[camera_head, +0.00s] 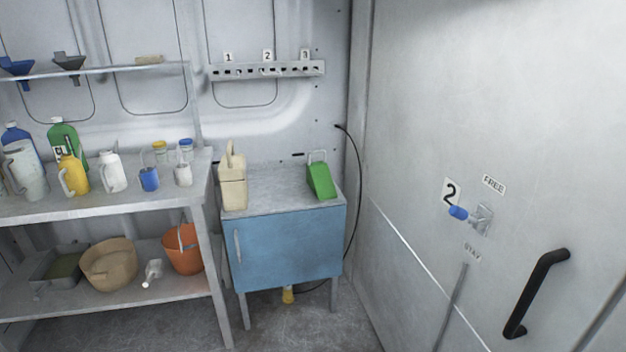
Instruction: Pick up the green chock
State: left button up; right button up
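The green chock (320,180) sits on the right part of the grey top of a blue cabinet (285,250). It is wedge-shaped, with its slope facing the front, and a pale loop handle stands up at its back. Nothing touches it from the front. Neither of my grippers shows in the head view.
A beige jerrycan (233,180) stands left on the cabinet top. A shelf (120,205) at left holds jugs and bottles, with an orange bucket (183,250) below. A grey door (430,130) with a black handle (535,292) is at right. A black cable hangs behind the cabinet.

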aim_at(319, 179)
jog(key=u, duration=0.05)
jog(key=i, duration=2.5)
jog(key=u, duration=0.1)
